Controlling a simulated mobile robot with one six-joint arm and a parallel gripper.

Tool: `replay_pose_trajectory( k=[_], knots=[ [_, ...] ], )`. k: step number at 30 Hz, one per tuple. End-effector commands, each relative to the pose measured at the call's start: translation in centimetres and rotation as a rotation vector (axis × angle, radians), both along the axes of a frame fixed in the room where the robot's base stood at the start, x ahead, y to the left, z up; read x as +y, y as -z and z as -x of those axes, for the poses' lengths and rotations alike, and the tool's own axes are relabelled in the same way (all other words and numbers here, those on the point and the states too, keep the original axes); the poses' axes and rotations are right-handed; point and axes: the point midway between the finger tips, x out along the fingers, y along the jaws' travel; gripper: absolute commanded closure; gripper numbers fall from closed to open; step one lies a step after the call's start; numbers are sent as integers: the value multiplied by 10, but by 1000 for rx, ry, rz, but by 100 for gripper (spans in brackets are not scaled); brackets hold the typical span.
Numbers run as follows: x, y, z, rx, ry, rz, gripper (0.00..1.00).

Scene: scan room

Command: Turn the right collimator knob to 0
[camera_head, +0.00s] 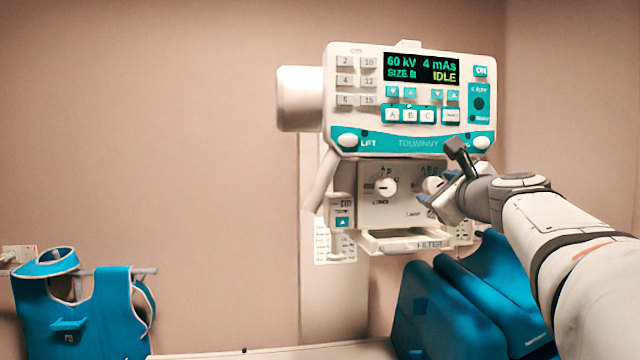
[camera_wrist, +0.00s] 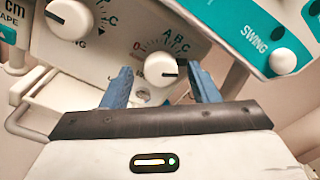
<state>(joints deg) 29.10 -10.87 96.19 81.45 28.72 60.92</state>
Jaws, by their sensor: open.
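The right collimator knob (camera_wrist: 158,68) is a round white dial with a dark pointer mark, on a panel lettered with a red 0 and black A, B, C. In the wrist view the mark points right, towards the C side and away from the 0. The knob also shows in the head view (camera_head: 431,185), partly covered by my gripper. My gripper (camera_wrist: 161,86) is open, with one blue finger on each side of the knob in the picture. I cannot tell whether the fingers touch it. The left collimator knob (camera_head: 386,187) stands to the left on the same panel.
The control console (camera_head: 411,100) hangs above the knobs, its display reading SIZE B and IDLE. The filter tray (camera_head: 405,242) juts out below. A blue chair-like object (camera_head: 460,300) stands under the arm.

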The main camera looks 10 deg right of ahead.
Motion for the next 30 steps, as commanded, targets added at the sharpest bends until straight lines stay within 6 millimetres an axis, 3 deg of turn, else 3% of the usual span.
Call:
replay_pose_trajectory(
  k=[12,28,30],
  knots=[
    [-2,0,-10,0,4,2,46],
    [-3,0,-9,0,5,2,89],
    [0,0,-9,0,9,3,90]
  ],
)
